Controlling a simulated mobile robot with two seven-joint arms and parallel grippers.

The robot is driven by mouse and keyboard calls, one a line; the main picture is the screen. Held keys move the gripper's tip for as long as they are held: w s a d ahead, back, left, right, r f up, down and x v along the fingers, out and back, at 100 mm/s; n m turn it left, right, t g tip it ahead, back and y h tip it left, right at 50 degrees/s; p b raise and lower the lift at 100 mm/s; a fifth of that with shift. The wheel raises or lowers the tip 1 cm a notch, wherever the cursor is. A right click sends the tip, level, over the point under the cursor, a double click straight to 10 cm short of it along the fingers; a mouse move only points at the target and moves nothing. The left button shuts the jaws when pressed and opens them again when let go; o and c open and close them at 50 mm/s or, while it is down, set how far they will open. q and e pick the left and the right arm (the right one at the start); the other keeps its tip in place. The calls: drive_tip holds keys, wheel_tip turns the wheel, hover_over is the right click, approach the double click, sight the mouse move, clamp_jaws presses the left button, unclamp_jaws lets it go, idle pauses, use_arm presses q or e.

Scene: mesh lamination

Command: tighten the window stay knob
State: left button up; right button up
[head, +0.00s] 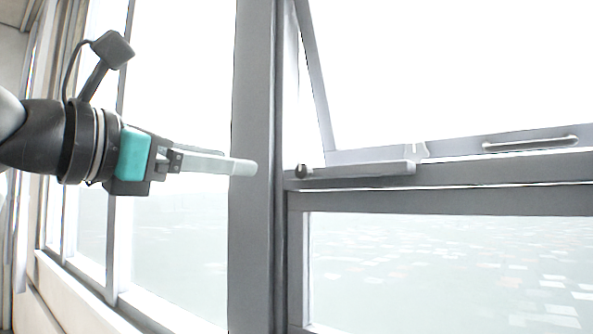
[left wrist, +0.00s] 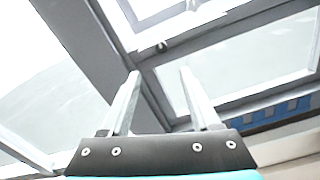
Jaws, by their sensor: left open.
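The window stay knob (head: 302,171) is a small dark round knob at the left end of the grey stay bar (head: 360,169), on the window's lower rail. In the left wrist view a small knob (left wrist: 161,46) shows beyond the fingertips, on the frame. My left gripper (head: 250,168) reaches in from the left, level with the knob and apart from it. In the left wrist view its two fingers (left wrist: 160,72) stand apart with nothing between them. My right gripper is in neither view.
A thick grey vertical post (head: 255,250) stands behind the fingertips, left of the knob. The tilted sash (head: 460,143) carries a bar handle (head: 530,143) at right. Below the rail is a fixed glass pane (head: 450,265). The space around the fingers looks free.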

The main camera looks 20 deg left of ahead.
sight(300, 171)
use_arm(q)
drive_tip(key=p+x, duration=0.4)
drive_tip(key=x, duration=1.1)
drive_tip(key=shift+d, duration=0.15)
drive_tip(key=shift+s+f, duration=0.1)
clamp_jaws()
